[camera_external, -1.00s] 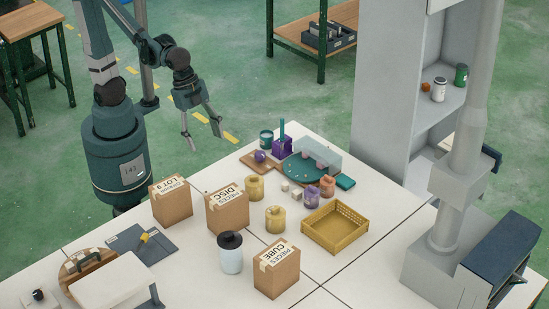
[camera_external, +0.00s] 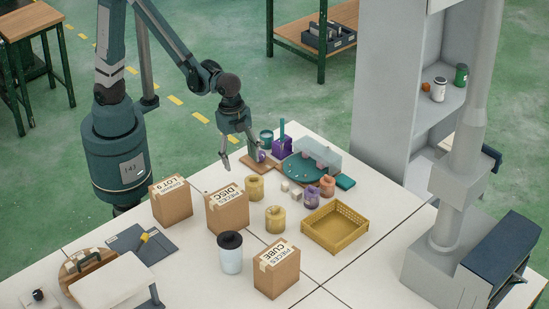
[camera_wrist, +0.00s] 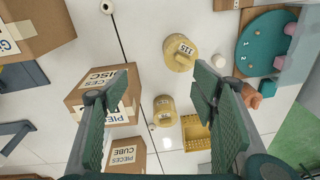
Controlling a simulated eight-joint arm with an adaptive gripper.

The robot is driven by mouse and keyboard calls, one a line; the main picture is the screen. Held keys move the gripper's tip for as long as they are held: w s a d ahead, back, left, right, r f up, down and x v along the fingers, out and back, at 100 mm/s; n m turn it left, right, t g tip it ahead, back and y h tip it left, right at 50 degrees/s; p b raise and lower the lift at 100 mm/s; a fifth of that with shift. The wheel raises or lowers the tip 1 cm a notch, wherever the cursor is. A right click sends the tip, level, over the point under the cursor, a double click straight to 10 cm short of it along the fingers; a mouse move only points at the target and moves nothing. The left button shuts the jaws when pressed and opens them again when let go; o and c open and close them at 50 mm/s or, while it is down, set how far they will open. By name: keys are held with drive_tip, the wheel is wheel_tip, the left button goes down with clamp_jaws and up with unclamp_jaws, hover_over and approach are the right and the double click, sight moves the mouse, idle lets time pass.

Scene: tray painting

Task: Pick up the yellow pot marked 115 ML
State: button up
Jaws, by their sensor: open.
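Two yellow pots stand on the white table. The farther one (camera_external: 254,188) is the larger one in the wrist view (camera_wrist: 180,55); its lid label looks like 135, but the digits are hard to read. The other (camera_external: 275,220) stands nearer the cube box, and in the wrist view (camera_wrist: 165,110) its label is too small to read surely. I cannot tell which is marked 115 ML. My gripper (camera_external: 242,162) is open and empty, above the table's back left edge. In the wrist view, both pots show in the gap between its fingers (camera_wrist: 161,78).
Cardboard boxes (camera_external: 227,213) (camera_external: 276,270) stand left of and in front of the pots. A purple pot (camera_external: 311,198), an orange pot (camera_external: 327,187) and a yellow basket (camera_external: 336,228) are to the right. A teal disc (camera_external: 304,171) lies behind.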

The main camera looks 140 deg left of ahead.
sight(255, 176)
drive_tip(key=shift+g, duration=0.7)
drive_tip(key=a+f, duration=0.1)
drive_tip(key=f, duration=0.1)
drive_tip(key=w+a+f, duration=0.1)
drive_tip(key=a+f, duration=0.1)
drive_tip(key=f, duration=0.1)
drive_tip(key=a+f, duration=0.2)
drive_tip(key=f, duration=0.1)
drive_tip(key=shift+w+a, duration=0.2)
drive_tip(key=shift+w, duration=0.2)
drive_tip(key=shift+f, duration=1.2)
drive_tip(key=shift+f, duration=0.1)
drive_tip(key=shift+s+d+f+b, duration=0.1)
drive_tip(key=shift+f+b, duration=0.25)
drive_tip(key=shift+f, duration=0.95)
drive_tip(key=shift+d+f+b, duration=0.1)
drive_tip(key=shift+f+b, duration=0.25)
drive_tip(key=shift+f, duration=0.9)
drive_tip(key=c, duration=1.1)
